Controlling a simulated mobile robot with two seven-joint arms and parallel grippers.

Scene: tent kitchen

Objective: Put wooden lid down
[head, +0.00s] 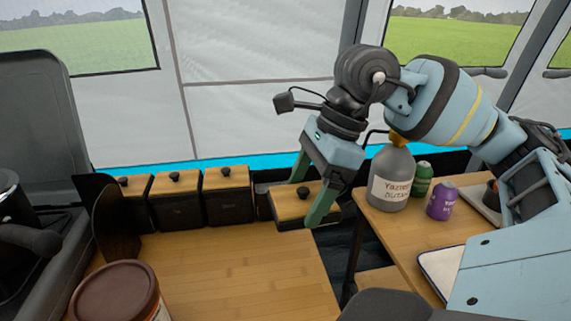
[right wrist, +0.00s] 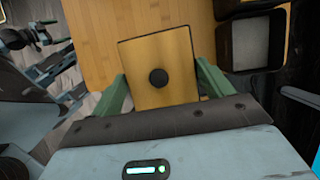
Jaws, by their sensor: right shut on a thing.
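My right gripper (head: 311,187) is shut on the wooden lid (head: 290,207), a flat, light-brown rectangle with a round black knob. In the right wrist view the lid (right wrist: 150,92) sits between the two green fingers, gripped at its side edges, with its knob facing up. The lid is by the right end of the wooden counter (head: 230,265); I cannot tell whether it touches anything below. In the right wrist view an open dark box (right wrist: 250,48) stands to the right of the lid, apart from it. My left gripper is out of view.
Several dark canisters with wooden lids (head: 228,178) line the counter's back edge. A brown-lidded jar (head: 118,290) stands at the front left. A grey bottle (head: 391,180), a green can (head: 422,181) and a purple can (head: 442,200) stand on the right table. The counter's middle is clear.

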